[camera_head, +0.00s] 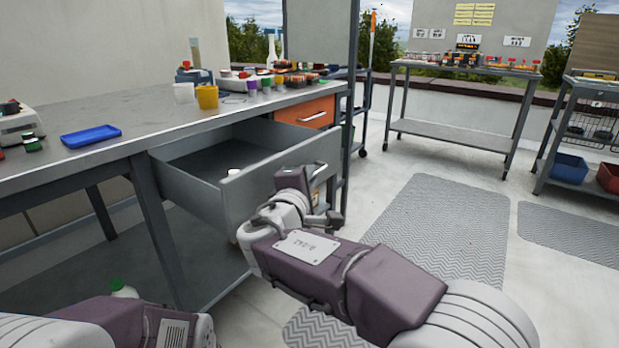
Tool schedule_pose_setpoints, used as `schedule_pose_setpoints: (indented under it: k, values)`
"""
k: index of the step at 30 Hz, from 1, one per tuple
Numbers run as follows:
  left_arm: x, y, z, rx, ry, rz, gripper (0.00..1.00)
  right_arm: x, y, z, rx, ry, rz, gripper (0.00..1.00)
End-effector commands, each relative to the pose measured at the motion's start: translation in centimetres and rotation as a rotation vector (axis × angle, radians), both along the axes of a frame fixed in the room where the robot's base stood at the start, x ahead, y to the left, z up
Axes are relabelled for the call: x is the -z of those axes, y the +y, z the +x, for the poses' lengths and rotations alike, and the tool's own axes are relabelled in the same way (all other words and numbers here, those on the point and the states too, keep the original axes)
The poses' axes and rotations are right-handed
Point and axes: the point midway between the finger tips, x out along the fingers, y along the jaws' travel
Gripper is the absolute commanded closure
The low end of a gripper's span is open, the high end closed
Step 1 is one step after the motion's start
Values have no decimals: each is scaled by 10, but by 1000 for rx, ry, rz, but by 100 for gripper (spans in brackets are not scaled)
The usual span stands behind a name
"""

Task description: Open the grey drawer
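The grey drawer (278,175) under the metal workbench is pulled well out, and its inside shows. A small pale item (233,172) lies in it. My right gripper (312,190) is at the front panel, close to the handle. The wrist and arm cover much of the gripper, so I cannot tell whether its fingers are around the handle or apart from it. My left arm shows at the lower left, but its gripper is out of the picture.
An orange drawer (306,113) beside it is shut. The workbench (130,104) holds a blue tray (91,136), a yellow cup (207,97) and several small containers.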

Motion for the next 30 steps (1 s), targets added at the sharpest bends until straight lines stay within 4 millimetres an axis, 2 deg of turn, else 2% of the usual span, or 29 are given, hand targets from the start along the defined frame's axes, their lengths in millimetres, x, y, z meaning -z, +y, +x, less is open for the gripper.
schedule_pose_setpoints:
  k: [11,14,22,25,30]
  values:
    - [-1,0,0,0,0,0,100,-1,1,-2,0,-1,0,69]
    - [-8,0,0,0,0,0,100,-4,5,-14,-3,1,-2,69]
    - [-29,0,0,0,0,0,100,-10,19,-71,-5,0,-2,69]
    - [-32,0,0,0,0,0,100,-9,21,-83,-3,1,-1,69]
    - [-32,0,0,0,0,0,100,-7,22,-88,0,0,-1,69]
